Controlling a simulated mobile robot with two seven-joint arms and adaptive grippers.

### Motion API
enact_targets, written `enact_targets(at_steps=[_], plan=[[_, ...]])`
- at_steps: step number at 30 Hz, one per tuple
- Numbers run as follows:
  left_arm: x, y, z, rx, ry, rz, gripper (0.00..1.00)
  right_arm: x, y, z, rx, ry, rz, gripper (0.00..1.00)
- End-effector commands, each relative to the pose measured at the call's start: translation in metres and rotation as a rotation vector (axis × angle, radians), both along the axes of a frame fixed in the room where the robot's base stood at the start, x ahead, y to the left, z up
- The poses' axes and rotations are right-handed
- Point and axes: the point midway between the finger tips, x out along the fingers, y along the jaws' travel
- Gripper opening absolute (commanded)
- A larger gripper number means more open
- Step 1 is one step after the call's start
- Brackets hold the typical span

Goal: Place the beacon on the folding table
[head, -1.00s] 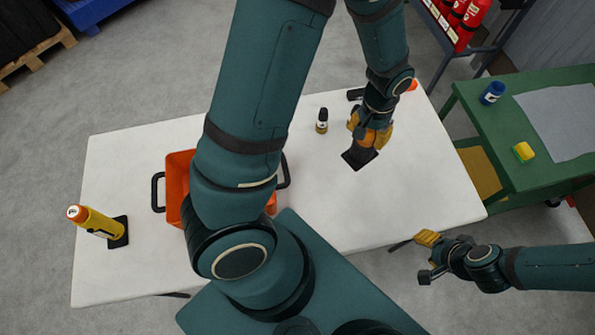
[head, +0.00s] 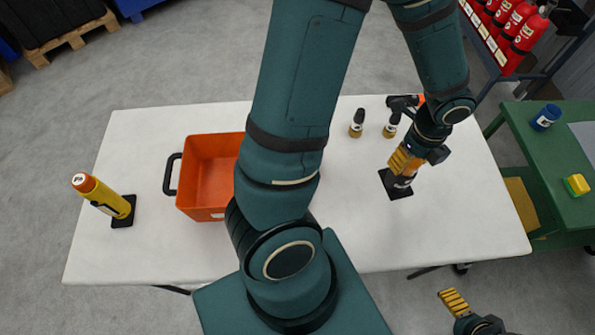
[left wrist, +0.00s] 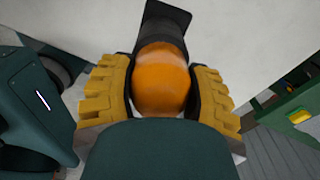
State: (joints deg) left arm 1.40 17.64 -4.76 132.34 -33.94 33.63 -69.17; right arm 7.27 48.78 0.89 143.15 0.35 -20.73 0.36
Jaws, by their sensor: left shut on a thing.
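The beacon (left wrist: 163,78) is orange with a black base. In the left wrist view its rounded orange top sits between the yellow pads of my left gripper (left wrist: 162,88), which is shut on it. In the head view my left gripper (head: 403,165) holds it over the right part of the white folding table (head: 440,235). Its black square base (head: 396,188) is at or just above the tabletop; I cannot tell if it touches. My right gripper (head: 455,302) is low at the right, off the table's front edge; only one yellow pad shows clearly.
An orange bin (head: 207,170) and a yellow cylinder with orange top (head: 105,198) stand on the left of the table. A green bench (head: 555,165) is at right. The front right tabletop is clear.

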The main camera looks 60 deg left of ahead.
Motion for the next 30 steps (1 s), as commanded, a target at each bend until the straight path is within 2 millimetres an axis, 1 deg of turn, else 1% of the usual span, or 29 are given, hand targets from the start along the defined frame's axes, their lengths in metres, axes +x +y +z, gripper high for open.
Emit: enact_targets(at_steps=[3,6,12,14,21,24,28,30], plan=[[-0.003,0.005,0.002,0.005,-0.005,-0.118,0.08,-0.001,0.0,-0.002,0.0,0.001,0.0,0.93],[-0.004,0.007,0.003,0.008,-0.005,-0.174,0.08,-0.001,0.0,-0.002,0.0,0.002,0.001,0.93],[-0.005,0.007,0.002,0.009,-0.006,-0.194,0.08,-0.001,0.0,-0.003,0.0,0.002,0.001,0.93],[-0.005,0.007,-0.004,0.009,-0.005,-0.193,0.08,-0.001,0.0,-0.005,0.0,0.002,0.002,0.93],[-0.005,0.006,-0.047,0.009,-0.003,-0.192,0.08,-0.006,0.001,-0.02,0.003,0.012,0.009,0.93],[-0.005,0.007,-0.057,0.009,-0.004,-0.191,0.08,-0.007,0.001,-0.023,0.004,0.016,0.012,0.93],[-0.004,0.007,-0.063,0.009,-0.006,-0.19,0.08,-0.008,0.001,-0.025,0.004,0.017,0.013,0.93],[-0.005,0.007,-0.07,0.009,-0.005,-0.191,0.08,-0.008,0.001,-0.027,0.004,0.019,0.015,0.93]])
